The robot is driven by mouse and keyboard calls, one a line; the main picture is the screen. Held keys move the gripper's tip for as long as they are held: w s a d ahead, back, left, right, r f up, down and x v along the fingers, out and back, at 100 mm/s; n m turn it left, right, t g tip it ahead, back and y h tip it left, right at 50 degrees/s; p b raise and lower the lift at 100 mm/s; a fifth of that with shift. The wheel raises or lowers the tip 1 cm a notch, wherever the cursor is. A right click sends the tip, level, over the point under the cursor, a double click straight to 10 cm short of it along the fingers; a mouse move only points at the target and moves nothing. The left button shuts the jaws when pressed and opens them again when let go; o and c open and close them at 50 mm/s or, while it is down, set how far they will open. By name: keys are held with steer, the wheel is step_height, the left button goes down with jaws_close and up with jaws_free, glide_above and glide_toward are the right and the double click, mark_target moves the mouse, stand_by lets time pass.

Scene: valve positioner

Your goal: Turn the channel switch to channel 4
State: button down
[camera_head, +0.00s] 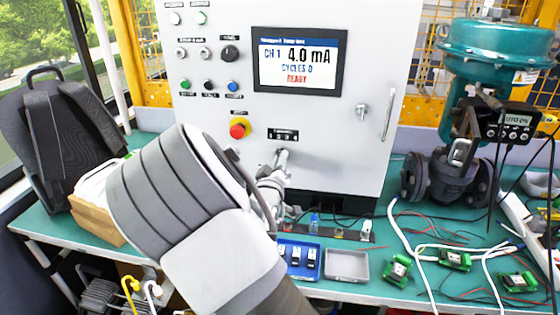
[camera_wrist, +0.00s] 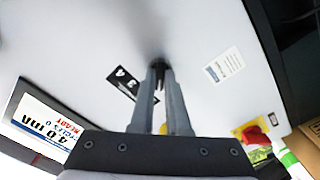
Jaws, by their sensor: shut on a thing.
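The white control cabinet (camera_head: 370,130) stands upright on the bench. Its screen (camera_head: 297,62) reads CH 1, 4.0 mA, CYCLES 0, READY. My gripper (camera_head: 282,157) is at the cabinet's lower front, just below a black label plate (camera_head: 283,134). In the wrist view my gripper's fingers (camera_wrist: 160,68) point at the panel and are closed around a small dark knob (camera_wrist: 158,63), which seems to be the channel switch. The fingers hide most of it, so its pointer position cannot be told. The label plate (camera_wrist: 122,84) lies beside the fingers.
A red emergency stop (camera_head: 239,129) on yellow is left of my gripper. A black knob (camera_head: 229,53) and several buttons sit higher up. A door handle (camera_head: 389,103) is at right. Below are a blue tray (camera_head: 300,275), a grey tray (camera_head: 347,279) and green circuit boards (camera_head: 398,268).

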steer(key=m+b, duration=1.6)
steer(key=m, duration=0.1)
steer(key=shift+b, duration=0.35)
steer(key=shift+m, duration=0.4)
steer(key=c, duration=0.9)
jaws_free()
steer(key=s+a+p, duration=0.3)
steer(key=s, duration=1.4)
steer(key=shift+a, duration=0.15)
